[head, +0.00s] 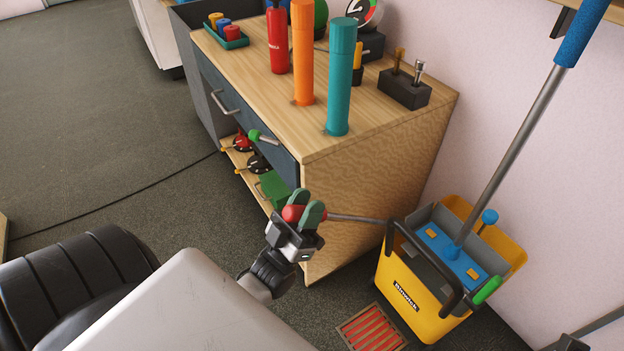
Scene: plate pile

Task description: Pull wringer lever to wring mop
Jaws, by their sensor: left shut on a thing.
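The yellow mop bucket (407,302) stands on the floor at the right, beside the wooden cabinet. A grey wringer (428,213) sits in its top. The wringer lever (357,218) is a thin grey rod reaching left from the bucket to a red knob (292,213). My left gripper (304,208), with green fingers, is shut on the red knob. The mop (515,138) has a grey shaft and a blue upper grip. It leans to the upper right, and its blue head (433,236) sits in the wringer. My right gripper is not in view.
The wooden cabinet (380,180) stands close behind my left gripper, with bottles and tools on top. A black bucket handle (437,270) with a green grip (487,290) crosses the bucket's front. A red floor grate (373,328) lies before it. Open floor (90,110) is at left.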

